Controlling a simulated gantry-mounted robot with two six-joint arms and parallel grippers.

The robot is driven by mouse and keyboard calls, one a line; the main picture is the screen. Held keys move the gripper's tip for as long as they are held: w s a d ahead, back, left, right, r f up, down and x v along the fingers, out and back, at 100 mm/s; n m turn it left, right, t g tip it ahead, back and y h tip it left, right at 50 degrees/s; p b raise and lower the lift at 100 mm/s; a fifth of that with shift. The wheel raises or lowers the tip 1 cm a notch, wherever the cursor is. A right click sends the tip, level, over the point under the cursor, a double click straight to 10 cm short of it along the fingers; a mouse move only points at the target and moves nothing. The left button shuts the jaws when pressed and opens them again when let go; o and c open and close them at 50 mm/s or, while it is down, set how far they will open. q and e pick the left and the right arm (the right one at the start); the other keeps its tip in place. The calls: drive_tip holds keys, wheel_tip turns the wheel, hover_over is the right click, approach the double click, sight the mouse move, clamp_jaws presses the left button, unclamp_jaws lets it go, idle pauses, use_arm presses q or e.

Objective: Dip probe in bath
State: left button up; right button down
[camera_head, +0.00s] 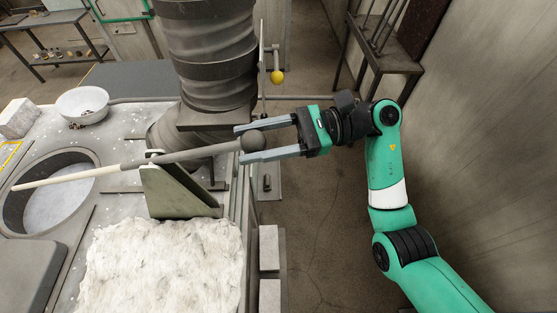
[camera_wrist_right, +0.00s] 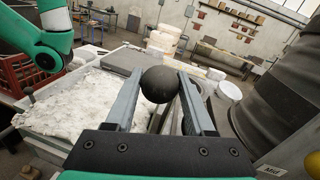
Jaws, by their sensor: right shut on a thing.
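The probe (camera_head: 192,153) is a long rod with a pale front part, a grey rear part and a dark ball (camera_head: 253,141) at its end. My right gripper (camera_head: 240,143) is shut on this ball end, which also shows between the fingers in the right wrist view (camera_wrist_right: 160,84). The rod passes over the notched top of a pale green bracket (camera_head: 168,190); it seems to lie in the notch. Its pale end reaches left across the round bath (camera_head: 25,187), which has a dark rim and a light grey surface. I cannot tell whether the tip touches that surface. My left gripper is not seen.
A thick dark ribbed column (camera_head: 208,50) stands behind the probe. A rough white crusted slab (camera_head: 160,270) lies in front of the bracket. A white bowl (camera_head: 82,104) stands behind the bath. A yellow-knobbed lever (camera_head: 277,77) is behind my right gripper. The floor at right is open.

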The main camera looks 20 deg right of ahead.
drive_tip(key=shift+h, duration=0.4)
drive_tip(key=r, duration=0.1)
drive_tip(key=a+r, duration=0.1)
drive_tip(key=w+r, duration=0.1)
drive_tip(key=r, duration=0.1)
drive_tip(key=shift+a, duration=0.4)
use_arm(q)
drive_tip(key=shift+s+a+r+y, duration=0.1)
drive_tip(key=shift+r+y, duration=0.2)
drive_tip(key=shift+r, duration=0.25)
use_arm(e)
drive_tip(key=shift+a+r, duration=0.15)
drive_tip(key=shift+r, duration=0.25)
drive_tip(key=shift+c, duration=1.4)
unclamp_jaws()
drive_tip(key=shift+w+a, duration=0.1)
drive_tip(key=shift+w, duration=0.05)
drive_tip(key=shift+d+f, duration=0.1)
drive_tip(key=shift+d, duration=0.15)
use_arm(q)
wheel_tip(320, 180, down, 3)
drive_tip(key=b, duration=0.2)
drive_tip(key=shift+b, duration=0.35)
use_arm(e)
drive_tip(key=v, duration=1.1)
